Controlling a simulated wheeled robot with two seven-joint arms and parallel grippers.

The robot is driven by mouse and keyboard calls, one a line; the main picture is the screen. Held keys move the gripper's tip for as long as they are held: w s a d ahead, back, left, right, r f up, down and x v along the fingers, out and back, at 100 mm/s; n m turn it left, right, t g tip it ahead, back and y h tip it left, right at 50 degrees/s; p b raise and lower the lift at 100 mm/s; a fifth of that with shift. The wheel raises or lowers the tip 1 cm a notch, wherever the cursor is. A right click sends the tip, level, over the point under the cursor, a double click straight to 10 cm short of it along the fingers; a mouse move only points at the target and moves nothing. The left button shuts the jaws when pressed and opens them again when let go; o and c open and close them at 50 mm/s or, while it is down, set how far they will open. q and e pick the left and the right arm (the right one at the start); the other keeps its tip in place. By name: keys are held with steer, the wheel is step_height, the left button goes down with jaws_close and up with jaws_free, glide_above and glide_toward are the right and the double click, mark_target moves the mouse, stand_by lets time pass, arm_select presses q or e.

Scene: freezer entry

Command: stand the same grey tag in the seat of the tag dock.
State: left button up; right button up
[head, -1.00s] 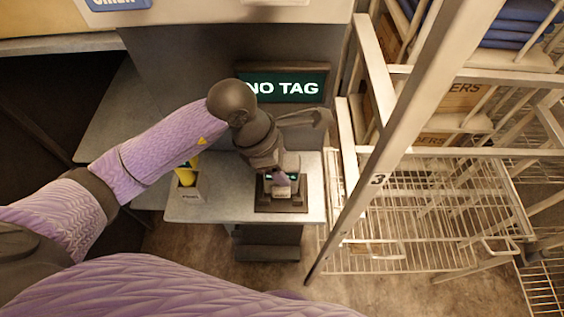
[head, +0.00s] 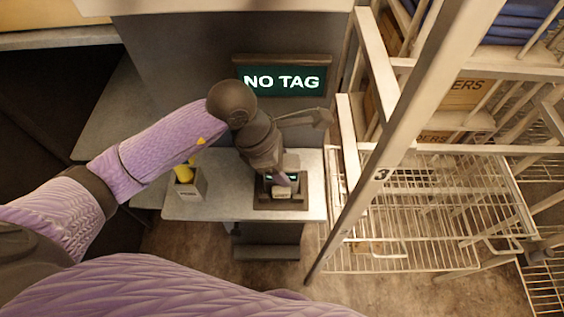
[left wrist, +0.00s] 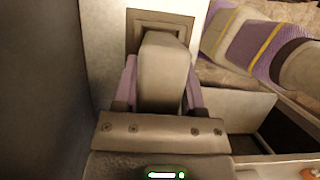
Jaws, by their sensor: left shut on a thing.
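My left gripper (head: 281,183) is over the tag dock (head: 296,200), a dark square base on the small grey table. In the left wrist view its purple fingers (left wrist: 162,90) are shut on the grey tag (left wrist: 162,70), one on each side. The tag's far end is at the brown framed recess of the dock (left wrist: 137,32). I cannot tell whether it is fully in the seat. The sign (head: 282,81) behind the dock reads "NO TAG". My right gripper is not in view.
A small grey box (head: 186,194) with a yellow thing in it stands left of the dock on the table (head: 225,208). A wire rack (head: 400,215) with a slanting post marked 3 stands close on the right. A grey wall is behind the table.

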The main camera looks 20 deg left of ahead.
arm_select(q)
steer(key=shift+f+b, duration=0.45)
stand_by(0.3)
steer(key=o, duration=1.2)
steer(key=shift+r, duration=0.1)
steer(key=p+v, duration=0.1)
steer(key=v, duration=0.8)
steer(key=shift+a+r, duration=0.2)
steer(key=shift+r, duration=0.15)
steer(key=shift+s, duration=0.15)
